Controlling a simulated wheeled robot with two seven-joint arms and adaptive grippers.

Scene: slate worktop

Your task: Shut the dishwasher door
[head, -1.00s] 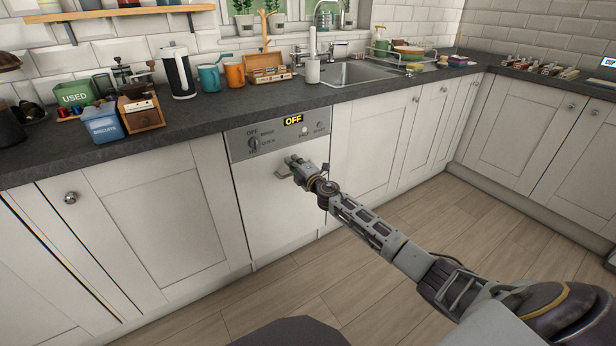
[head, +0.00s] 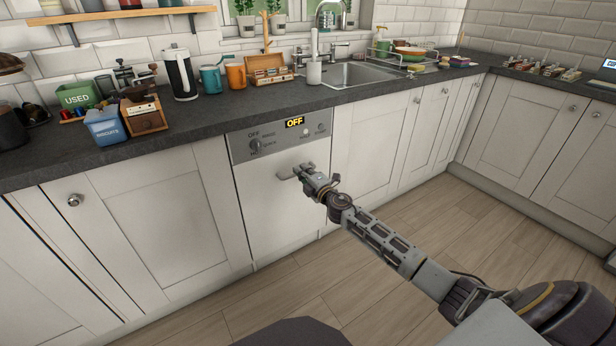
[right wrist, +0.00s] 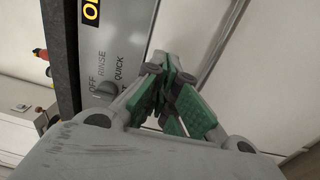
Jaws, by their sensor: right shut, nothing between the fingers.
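The white dishwasher door (head: 275,215) stands upright and looks flush with the cupboard fronts beside it. Its grey control panel (head: 279,139) carries a dial and a lit "OFF" display (head: 294,122). In the right wrist view the green-padded fingers (right wrist: 168,95) are together near the control panel (right wrist: 110,60). I cannot tell whether they touch the door. My left gripper is not in view.
Closed cupboards (head: 150,225) flank the dishwasher. The wooden floor (head: 470,215) in front is clear.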

